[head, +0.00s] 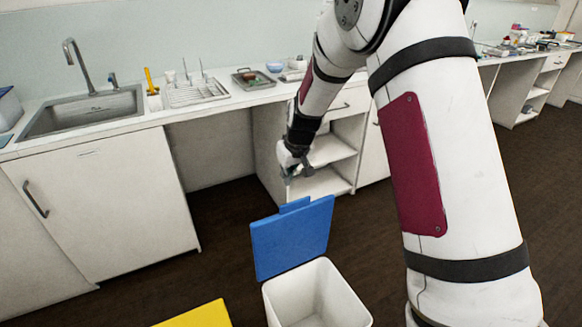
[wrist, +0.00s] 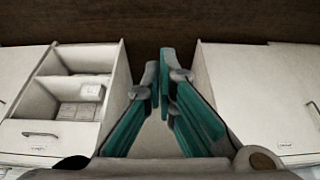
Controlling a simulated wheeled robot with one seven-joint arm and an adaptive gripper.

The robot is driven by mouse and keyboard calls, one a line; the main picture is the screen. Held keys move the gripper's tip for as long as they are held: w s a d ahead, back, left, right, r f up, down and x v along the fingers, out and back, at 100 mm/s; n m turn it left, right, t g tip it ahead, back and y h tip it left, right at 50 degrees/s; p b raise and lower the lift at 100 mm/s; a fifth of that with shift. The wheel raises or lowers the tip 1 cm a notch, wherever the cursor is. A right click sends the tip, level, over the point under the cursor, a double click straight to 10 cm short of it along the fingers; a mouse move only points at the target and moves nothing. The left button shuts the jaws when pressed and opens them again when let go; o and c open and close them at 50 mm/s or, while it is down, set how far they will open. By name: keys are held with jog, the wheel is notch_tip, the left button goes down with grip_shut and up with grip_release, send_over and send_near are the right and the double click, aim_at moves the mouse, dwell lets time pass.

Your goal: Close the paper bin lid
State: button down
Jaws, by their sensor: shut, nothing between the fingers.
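The paper bin appears to be the white bin (head: 318,296) with a blue lid (head: 291,238) at the bottom centre of the head view. The lid stands upright at the bin's far edge, so the bin is open and its inside looks empty. My gripper (head: 291,178) is above and beyond the raised lid, apart from it, in front of the counter. In the wrist view my gripper (wrist: 160,72) has its fingertips together with nothing between them. The bin and lid do not show in the wrist view.
A yellow lid (head: 200,315) shows at the bottom edge, left of the bin. A counter with a sink (head: 85,110) and a dish rack (head: 196,92) runs behind. Open shelves (head: 328,150) stand behind my gripper. Dark floor (head: 215,225) is clear between the counter and the bins.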

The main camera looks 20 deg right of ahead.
jog(key=s+f, duration=0.3)
jog(key=shift+d+p, duration=0.2)
jog(key=shift+p, duration=0.1)
jog(key=shift+f, duration=0.1)
dwell(0.3)
